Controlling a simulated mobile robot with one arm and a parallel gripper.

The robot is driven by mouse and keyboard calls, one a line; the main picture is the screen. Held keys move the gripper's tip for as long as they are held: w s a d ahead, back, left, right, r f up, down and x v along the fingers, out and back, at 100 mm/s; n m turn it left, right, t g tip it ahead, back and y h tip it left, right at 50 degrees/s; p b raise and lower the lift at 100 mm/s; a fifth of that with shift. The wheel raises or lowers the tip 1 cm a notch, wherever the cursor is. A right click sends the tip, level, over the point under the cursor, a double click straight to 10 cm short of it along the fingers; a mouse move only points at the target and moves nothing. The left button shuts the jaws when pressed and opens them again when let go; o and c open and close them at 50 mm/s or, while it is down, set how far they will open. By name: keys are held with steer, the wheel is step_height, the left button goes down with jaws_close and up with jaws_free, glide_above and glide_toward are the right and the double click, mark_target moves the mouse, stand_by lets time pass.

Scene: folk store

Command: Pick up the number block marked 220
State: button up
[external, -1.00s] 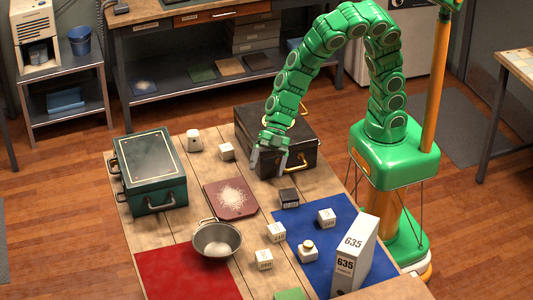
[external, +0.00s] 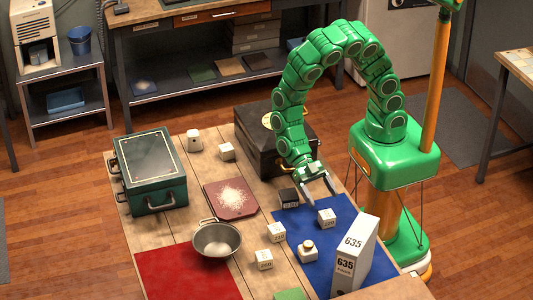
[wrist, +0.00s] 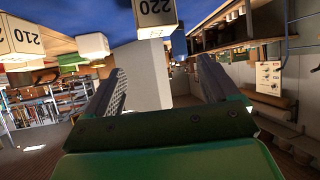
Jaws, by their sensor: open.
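A white number block (external: 327,218) stands on the blue mat (external: 290,215) in the external view. In the wrist view the block marked 220 (wrist: 157,14) shows at the top middle, cut off by the frame edge. My gripper (external: 322,198) is open and empty, just above and behind that block, fingers pointing down towards it. In the wrist view my gripper (wrist: 160,68) has its two fingers spread wide, apart from the block. The marking is too small to read surely in the external view.
A block marked 210 (wrist: 20,37) and another white block (external: 264,259) stand to the left.

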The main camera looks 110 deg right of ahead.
mark_target(325, 212)
steer(key=shift+f, duration=1.95)
steer(key=shift+x, duration=2.55)
steer(key=c, duration=1.2)
